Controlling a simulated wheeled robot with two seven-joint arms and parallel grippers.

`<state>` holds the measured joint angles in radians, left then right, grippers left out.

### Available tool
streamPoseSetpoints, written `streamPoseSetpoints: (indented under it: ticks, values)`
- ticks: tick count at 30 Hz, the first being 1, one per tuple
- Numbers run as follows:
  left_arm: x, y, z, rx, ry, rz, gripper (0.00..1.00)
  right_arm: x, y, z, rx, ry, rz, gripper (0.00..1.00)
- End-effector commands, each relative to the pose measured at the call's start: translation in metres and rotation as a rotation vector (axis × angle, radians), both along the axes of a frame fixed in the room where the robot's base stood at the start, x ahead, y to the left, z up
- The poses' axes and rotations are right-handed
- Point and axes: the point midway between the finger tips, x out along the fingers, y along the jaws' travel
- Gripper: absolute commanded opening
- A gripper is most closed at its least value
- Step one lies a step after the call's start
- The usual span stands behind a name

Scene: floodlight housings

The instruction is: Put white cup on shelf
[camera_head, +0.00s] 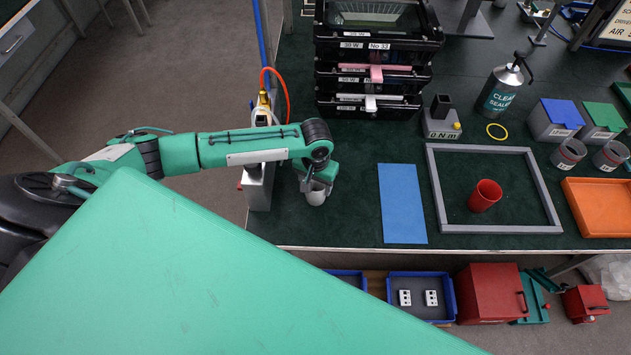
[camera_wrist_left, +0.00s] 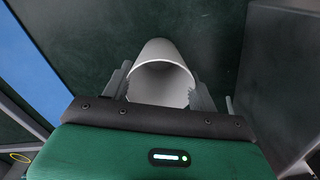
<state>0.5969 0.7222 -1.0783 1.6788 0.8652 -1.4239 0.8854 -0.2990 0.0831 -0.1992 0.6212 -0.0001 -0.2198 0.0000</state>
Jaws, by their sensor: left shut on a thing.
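My left gripper (camera_head: 317,186) is over the left part of the dark green bench top (camera_head: 350,225). It is shut on the white cup (camera_head: 316,197), which shows below the jaws. In the left wrist view the two grey fingers (camera_wrist_left: 160,88) grip the white cup (camera_wrist_left: 158,52) from both sides, and its open mouth faces the camera. I cannot tell whether the cup touches the bench. A wooden shelf-like surface (camera_head: 376,285) shows under the bench's front edge; I cannot tell whether it is the task's shelf. My right gripper is not in view.
A blue mat (camera_head: 402,203) lies right of the gripper. A grey frame (camera_head: 437,190) surrounds a red cup (camera_head: 485,195). A grey post (camera_head: 259,187) stands close left. Stacked black trays (camera_head: 370,60) stand behind. A blue bin (camera_head: 420,313) sits below the bench edge.

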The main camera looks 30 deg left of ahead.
Motion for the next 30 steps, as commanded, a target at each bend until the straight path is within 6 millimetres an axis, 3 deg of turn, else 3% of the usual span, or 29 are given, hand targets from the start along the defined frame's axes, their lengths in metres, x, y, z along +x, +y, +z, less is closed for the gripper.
streamPoseSetpoints:
  ticks: [10, 11, 13, 14, 23, 30]
  values:
    - [0.000, 0.000, -0.003, 0.000, 0.001, 0.000, 0.38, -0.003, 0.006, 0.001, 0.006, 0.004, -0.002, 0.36]
    - [0.000, 0.000, -0.003, 0.000, 0.000, -0.001, 0.65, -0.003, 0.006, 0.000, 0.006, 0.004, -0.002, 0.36]
    - [0.000, 0.000, -0.003, 0.000, 0.000, -0.001, 0.79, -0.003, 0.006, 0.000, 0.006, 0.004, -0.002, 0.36]
    - [0.000, 0.000, -0.003, 0.000, 0.000, -0.001, 0.81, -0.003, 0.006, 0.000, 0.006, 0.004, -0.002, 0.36]
    - [0.000, 0.000, -0.001, 0.000, -0.001, 0.000, 0.81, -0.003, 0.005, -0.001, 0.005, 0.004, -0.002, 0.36]
    - [0.001, -0.001, 0.031, -0.003, -0.005, -0.002, 0.81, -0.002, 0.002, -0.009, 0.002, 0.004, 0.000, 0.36]
